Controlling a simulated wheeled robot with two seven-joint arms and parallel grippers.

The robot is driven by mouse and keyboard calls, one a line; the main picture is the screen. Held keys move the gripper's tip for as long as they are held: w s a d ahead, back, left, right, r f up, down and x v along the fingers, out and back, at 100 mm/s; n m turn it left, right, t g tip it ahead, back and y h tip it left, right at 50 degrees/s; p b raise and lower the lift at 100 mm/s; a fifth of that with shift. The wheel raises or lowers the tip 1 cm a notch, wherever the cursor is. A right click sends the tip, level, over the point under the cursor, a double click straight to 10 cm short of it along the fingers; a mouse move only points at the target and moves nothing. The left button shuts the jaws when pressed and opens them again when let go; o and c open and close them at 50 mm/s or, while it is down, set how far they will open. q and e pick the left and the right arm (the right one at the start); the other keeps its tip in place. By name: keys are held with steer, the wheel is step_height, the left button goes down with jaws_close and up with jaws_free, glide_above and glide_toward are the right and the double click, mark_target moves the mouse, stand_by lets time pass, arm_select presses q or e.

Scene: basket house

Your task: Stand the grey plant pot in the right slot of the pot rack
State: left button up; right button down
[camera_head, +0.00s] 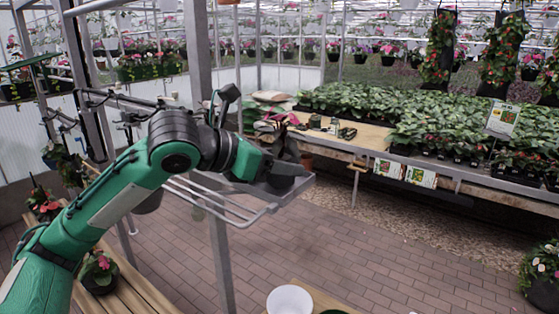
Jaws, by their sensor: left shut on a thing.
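The pot rack (228,212) is a grey metal frame with long rails, in the middle left of the head view, partly behind my left arm. My left gripper (288,172) is shut over the right end of the rack. What it holds is mostly hidden by its dark fingers. A grey surface (268,190) shows just under the fingers; I cannot tell whether it is the grey plant pot or part of the rack. A dark grey pot (148,201) shows below my left arm, at the rack's left side, partly covered. My right gripper is not in view.
A grey post (219,255) rises beside the rack. A white round dish (289,300) is at the bottom edge. A potted red plant (99,271) stands on a slatted wooden bench (137,290) at lower left. The brick floor (400,270) at right is open.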

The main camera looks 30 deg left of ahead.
arm_select(q)
steer(key=shift+f, duration=0.15)
steer(key=o, duration=1)
steer(key=shift+r, duration=0.2)
steer(key=shift+s+a+b, duration=0.2)
steer(key=shift+s+b, duration=0.1)
steer(key=shift+b, duration=0.05)
steer(key=shift+b+v, duration=2.5)
steer(key=shift+v, duration=3.2)
